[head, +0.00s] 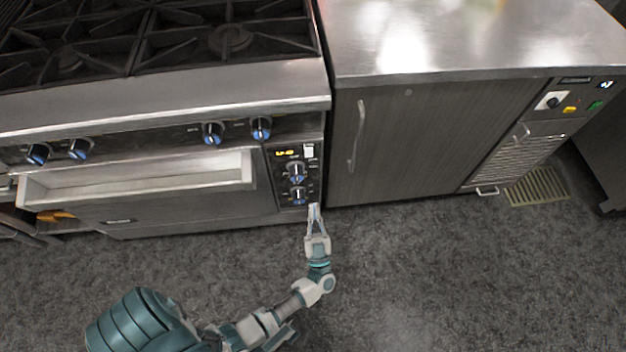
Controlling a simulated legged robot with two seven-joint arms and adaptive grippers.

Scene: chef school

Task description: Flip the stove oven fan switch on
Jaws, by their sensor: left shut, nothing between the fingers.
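The stove (150,120) stands at the left with its oven control panel (284,178) at the right end of its front. On the panel are a small lit yellow display (287,153), a white rocker-like switch (309,150) beside it, and two blue-rimmed knobs (296,172) below. Which way the white switch is set is too small to tell. My left gripper (314,207) is shut and empty, its fingertips at the lower right edge of the panel, below the white switch. I cannot tell whether it touches the panel. My right gripper is not in view.
Several burner knobs (212,133) line the stove front. A grey cabinet (430,135) with a vertical handle (357,136) stands close at the right. The grey floor (450,270) in front is clear.

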